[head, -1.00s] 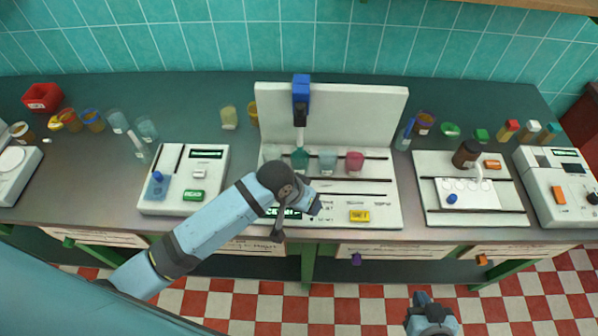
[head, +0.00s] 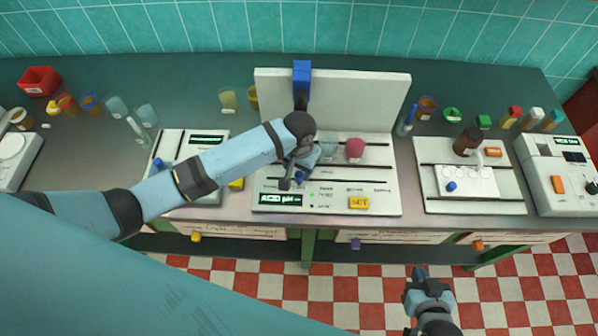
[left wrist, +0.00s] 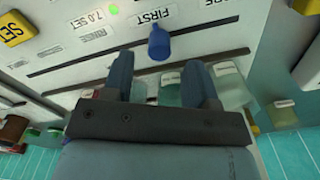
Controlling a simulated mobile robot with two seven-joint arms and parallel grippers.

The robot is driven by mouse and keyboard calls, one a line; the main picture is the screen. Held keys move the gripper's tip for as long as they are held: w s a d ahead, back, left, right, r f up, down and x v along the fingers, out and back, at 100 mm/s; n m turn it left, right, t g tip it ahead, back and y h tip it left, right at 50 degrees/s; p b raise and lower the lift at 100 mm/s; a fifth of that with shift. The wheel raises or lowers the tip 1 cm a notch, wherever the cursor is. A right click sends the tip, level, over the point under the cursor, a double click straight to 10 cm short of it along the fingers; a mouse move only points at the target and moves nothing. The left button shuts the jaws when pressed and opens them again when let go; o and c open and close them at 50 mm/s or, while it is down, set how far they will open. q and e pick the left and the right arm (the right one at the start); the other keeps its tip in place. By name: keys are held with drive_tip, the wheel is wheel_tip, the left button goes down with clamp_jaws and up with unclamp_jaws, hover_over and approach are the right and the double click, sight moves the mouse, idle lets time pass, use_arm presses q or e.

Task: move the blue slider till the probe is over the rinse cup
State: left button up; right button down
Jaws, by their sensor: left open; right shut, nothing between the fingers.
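The blue slider knob (left wrist: 158,42) stands on a slotted white panel, ahead of and between the fingers of my left gripper (left wrist: 161,72) in the left wrist view. My left gripper, open, also shows over the middle panel (head: 292,178) in the head view and largely covers the knob there. The probe's blue carriage (head: 301,72) sits on the upright backboard; the probe's lower end is hidden behind my left arm. A clear cup (head: 328,147) and a pink cup (head: 355,148) stand right of it; I cannot tell which is the rinse cup. My right gripper (head: 419,273) is shut and empty, over the floor.
A yellow button (head: 358,202) and a dark display reading ACID pH (head: 280,199) are at the panel's front. A brown bottle (head: 467,142) stands on the device to the right. Bottles and beakers line the back of the bench. My left arm crosses the left device.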

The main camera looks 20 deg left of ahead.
sight(299, 174)
use_arm(q)
wheel_tip(299, 174, down, 4)
drive_tip(key=shift+f, duration=0.2)
use_arm(e)
drive_tip(key=shift+w+a, duration=0.1)
drive_tip(key=shift+w, duration=0.25)
use_arm(q)
drive_tip(key=shift+c, duration=0.5)
use_arm(e)
drive_tip(key=shift+s, duration=0.1)
